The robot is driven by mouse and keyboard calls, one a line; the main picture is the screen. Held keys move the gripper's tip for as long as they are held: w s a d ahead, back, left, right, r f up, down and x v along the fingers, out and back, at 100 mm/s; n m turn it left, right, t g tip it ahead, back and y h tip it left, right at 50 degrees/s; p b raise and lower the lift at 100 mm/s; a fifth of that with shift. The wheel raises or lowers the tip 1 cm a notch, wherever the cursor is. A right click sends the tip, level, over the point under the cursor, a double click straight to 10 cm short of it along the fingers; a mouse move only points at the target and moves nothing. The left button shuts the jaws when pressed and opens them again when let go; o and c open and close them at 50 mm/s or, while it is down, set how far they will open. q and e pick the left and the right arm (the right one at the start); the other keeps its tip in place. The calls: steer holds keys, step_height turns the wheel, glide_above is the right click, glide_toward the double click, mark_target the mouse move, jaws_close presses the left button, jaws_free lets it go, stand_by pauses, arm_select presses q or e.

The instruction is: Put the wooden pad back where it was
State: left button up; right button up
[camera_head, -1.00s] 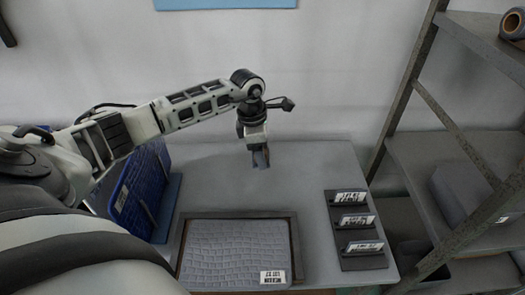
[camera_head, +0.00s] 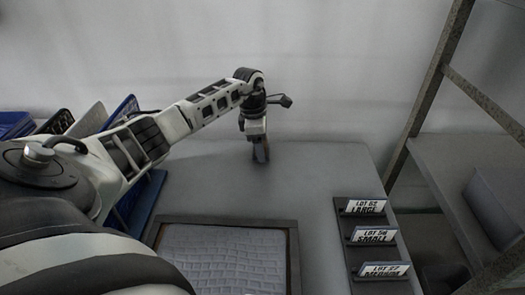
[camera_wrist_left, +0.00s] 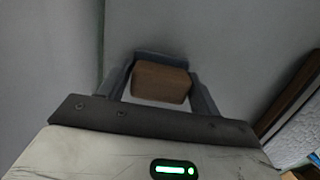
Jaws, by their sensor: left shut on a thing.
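The wooden pad (camera_wrist_left: 160,82) is a small brown block between the two fingers in the left wrist view. My left gripper (camera_head: 261,153) is shut on it and points down over the back part of the grey table (camera_head: 310,170). In the head view the pad is mostly hidden by the fingers, and I cannot tell whether it touches the table. The left gripper also shows in the wrist view (camera_wrist_left: 160,88). My right gripper is not in view.
A framed tray (camera_head: 294,240) with a pale textured panel (camera_head: 225,255) lies at the front. A dark rack (camera_head: 375,240) with labelled cards stands right of it. Upright panels (camera_head: 90,120) stand at the left behind my arm. A metal shelf (camera_head: 450,175) is at the right.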

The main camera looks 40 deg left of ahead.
arm_select(q)
steer(key=shift+f, duration=0.7)
steer(key=shift+r, duration=0.15)
steer(key=o, duration=0.9)
steer(key=shift+r, duration=0.2)
steer(key=r, duration=0.3)
steer(key=s+a+r, duration=0.1)
steer(key=r, duration=0.7)
steer(key=shift+s+a+r, duration=0.15)
steer(key=shift+a+r, duration=0.05)
steer(key=shift+r, duration=0.05)
